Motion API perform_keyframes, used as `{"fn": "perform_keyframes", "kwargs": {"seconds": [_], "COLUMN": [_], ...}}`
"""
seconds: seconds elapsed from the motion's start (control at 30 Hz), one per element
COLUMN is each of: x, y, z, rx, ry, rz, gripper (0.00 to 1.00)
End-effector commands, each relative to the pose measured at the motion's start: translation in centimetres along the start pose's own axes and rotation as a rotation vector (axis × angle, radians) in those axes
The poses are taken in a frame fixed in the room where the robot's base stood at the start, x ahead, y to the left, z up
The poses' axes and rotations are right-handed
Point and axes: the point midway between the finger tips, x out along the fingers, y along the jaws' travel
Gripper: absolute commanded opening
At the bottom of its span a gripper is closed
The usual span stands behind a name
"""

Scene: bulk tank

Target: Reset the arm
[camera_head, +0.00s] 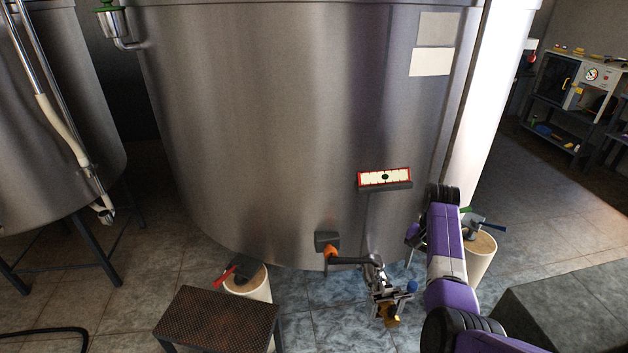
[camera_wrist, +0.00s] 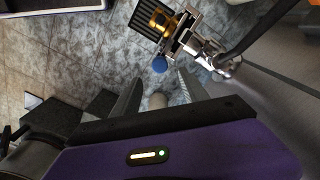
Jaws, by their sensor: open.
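My purple arm reaches up from the lower right in the head view, in front of the large steel tank (camera_head: 290,130). My gripper (camera_wrist: 159,76) shows in the wrist view with its two grey fingers spread apart. Nothing is between them. The gap faces the tiled floor and a pale round shape. In the head view the gripper is mostly hidden behind the arm. The outlet valve (camera_head: 375,275), with a brass end and a blue knob, is at the tank's lower front. In the wrist view this valve (camera_wrist: 185,40) is just beyond the fingertips, apart from them.
A brown perforated step (camera_head: 218,318) stands at the front left. A dark block (camera_head: 575,305) is at the lower right. A second tank (camera_head: 55,120) stands at left. Open floor lies toward the shelf (camera_head: 565,95) at back right.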

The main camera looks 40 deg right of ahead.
Motion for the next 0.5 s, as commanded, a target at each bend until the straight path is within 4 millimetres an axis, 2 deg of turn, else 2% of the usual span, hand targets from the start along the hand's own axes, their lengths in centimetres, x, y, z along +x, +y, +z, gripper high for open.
{"fn": "perform_keyframes", "kwargs": {"seconds": [0.17,0.27,0.5], "x": [0.0,-0.1,-4.2], "y": [-0.1,-0.6,-3.0], "z": [-0.2,-1.5,-8.4], "rx": [-0.009,-0.026,-0.088], "ry": [0.008,0.062,0.407], "rz": [-0.003,-0.026,-0.149], "gripper": [0.52,0.52,0.52]}}
